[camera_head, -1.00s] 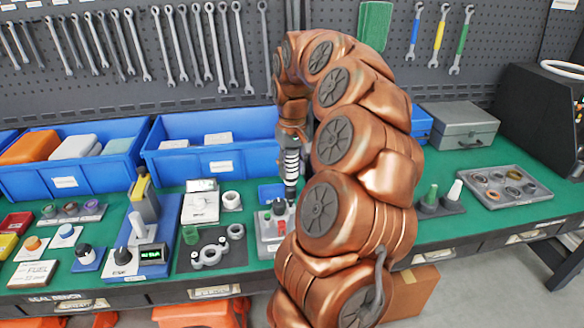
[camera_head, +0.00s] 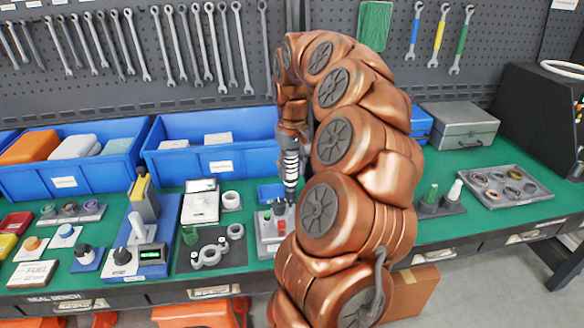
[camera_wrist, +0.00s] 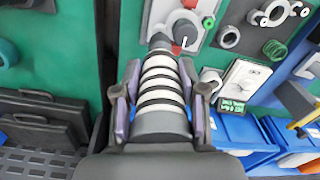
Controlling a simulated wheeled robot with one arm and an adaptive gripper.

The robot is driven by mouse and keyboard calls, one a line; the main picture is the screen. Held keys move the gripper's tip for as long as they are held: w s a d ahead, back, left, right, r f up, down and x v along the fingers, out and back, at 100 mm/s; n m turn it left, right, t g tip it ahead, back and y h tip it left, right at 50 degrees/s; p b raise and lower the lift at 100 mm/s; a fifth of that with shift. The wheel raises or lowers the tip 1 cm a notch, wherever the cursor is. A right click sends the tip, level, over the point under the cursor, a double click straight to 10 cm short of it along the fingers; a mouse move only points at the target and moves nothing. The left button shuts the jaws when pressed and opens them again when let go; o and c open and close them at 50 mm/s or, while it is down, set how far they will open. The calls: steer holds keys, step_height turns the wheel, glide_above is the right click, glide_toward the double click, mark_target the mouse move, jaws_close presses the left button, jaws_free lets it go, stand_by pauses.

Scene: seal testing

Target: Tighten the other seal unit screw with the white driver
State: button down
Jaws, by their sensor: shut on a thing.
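My gripper (camera_wrist: 160,108) is shut on a white-and-grey banded driver (camera_wrist: 161,84), which lies between its two fingers. The driver also shows in the head view (camera_head: 290,165), upright below my wrist. Its dark tip end points down at the grey seal unit (camera_head: 270,238), near a dark round part (camera_wrist: 186,31). I cannot tell whether the tip touches a screw. The seal unit also shows in the wrist view (camera_wrist: 160,18), with a red part and a green part on its top. My arm hides the unit's right side in the head view.
A tester with a green display (camera_head: 152,253) and a dark plate with a grey clamp (camera_head: 208,257) stand left of the unit. A stand with a green piece (camera_head: 430,195) and a white piece (camera_head: 454,190) is right of my arm. Blue bins (camera_head: 215,158) line the back.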

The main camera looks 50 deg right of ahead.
steer(key=shift+f+b, duration=0.6)
steer(key=shift+f, duration=0.3)
stand_by(0.9)
steer(key=shift+f+b, duration=0.45)
steer(key=shift+b, duration=0.7)
stand_by(3.8)
steer(key=shift+r, duration=0.15)
steer(key=shift+r+p, duration=0.9)
steer(key=shift+r, duration=1.45)
